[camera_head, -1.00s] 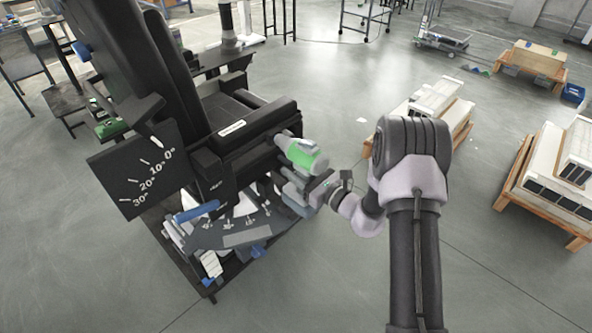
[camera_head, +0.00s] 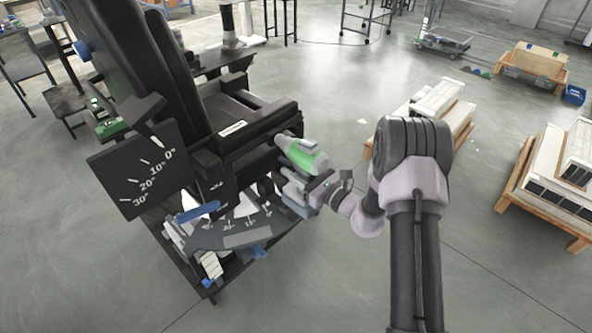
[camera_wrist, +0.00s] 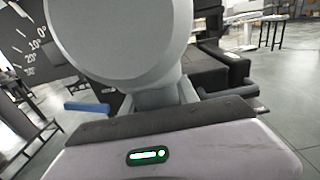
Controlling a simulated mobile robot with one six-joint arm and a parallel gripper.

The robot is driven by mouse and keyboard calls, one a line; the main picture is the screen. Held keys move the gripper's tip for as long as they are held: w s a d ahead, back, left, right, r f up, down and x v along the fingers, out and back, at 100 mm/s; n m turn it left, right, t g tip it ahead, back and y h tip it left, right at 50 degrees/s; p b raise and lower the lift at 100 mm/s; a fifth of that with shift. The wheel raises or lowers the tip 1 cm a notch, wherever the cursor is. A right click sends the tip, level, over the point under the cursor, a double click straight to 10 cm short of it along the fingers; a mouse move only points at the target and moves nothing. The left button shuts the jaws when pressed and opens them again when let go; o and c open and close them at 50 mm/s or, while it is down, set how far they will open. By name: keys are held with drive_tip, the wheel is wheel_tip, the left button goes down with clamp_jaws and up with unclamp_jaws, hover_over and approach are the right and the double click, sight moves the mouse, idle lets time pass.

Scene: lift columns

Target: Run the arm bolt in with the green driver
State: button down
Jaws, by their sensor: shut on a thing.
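The green driver (camera_head: 307,157), with a green band and a grey body, is held beside the armrest (camera_head: 262,118) of the black chair. Its nose points up and left at the armrest's side. My gripper (camera_head: 304,188) is shut on the driver's lower grey part. In the wrist view the driver's large grey round body (camera_wrist: 120,45) fills the upper middle, above my gripper's purple-grey housing. The arm bolt cannot be made out. The driver's nose hides the spot at the armrest, and I cannot tell whether it touches.
A black angle plate (camera_head: 138,172) stands at the chair's left. A dial plate (camera_head: 238,234) and a blue handle (camera_head: 197,211) are below the seat. Pallets with white boxes (camera_head: 548,178) stand at the right. The floor between is clear.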

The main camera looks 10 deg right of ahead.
sight(308, 178)
drive_tip(key=shift+w+a, duration=0.1)
drive_tip(key=shift+w, duration=0.05)
idle(0.6)
drive_tip(key=shift+b+v, duration=0.45)
drive_tip(key=shift+v, duration=2.1)
